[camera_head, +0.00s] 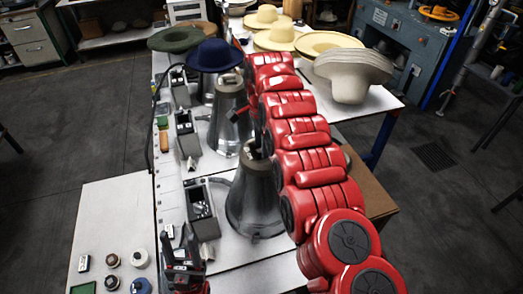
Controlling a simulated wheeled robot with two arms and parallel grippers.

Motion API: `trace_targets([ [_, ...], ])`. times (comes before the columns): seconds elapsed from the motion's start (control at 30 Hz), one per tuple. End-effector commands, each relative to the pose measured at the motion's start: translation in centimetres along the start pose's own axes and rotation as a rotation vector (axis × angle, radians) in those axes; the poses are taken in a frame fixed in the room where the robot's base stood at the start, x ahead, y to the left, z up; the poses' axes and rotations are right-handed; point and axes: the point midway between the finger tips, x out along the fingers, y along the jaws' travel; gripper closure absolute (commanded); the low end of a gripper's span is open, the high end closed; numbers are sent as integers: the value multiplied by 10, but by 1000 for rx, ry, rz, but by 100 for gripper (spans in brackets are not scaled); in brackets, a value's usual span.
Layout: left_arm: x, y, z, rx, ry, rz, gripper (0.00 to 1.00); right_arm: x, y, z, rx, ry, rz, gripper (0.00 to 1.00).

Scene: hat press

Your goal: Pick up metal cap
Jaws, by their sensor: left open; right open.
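My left gripper (183,248), black with some red, stands at the bottom of the view, open and empty, with its fingers pointing away from me. To its left, several small round pieces lie on a white surface: a brown-topped one (112,260), a pale-rimmed one (139,258), a dark-topped one (111,283) and a blue one (141,287). I cannot tell which of them is the metal cap. The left gripper is apart from them. I cannot make out my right gripper.
Grey bell-shaped metal forms (254,205) stand on the white table beside control boxes (201,208). A bulky red row of segments (318,165) runs along their right side. Hats (216,56) fill the far end. A green piece (83,288) and a small block (84,263) lie left.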

Motion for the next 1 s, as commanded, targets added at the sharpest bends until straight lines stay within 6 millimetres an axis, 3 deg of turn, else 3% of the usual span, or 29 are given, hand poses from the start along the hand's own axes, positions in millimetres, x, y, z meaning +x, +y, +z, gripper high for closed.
trace_targets([
  [0.07,7,0,-1,0,0,0,50,4,2,1,0,-1,8,43],
  [0.33,6,0,-1,0,0,0,50,10,1,0,0,0,2,44],
  [0.63,6,0,-1,0,0,0,50,10,1,0,0,0,2,98],
  [1.0,6,0,-1,0,0,0,50,9,1,0,-1,-1,1,100],
])
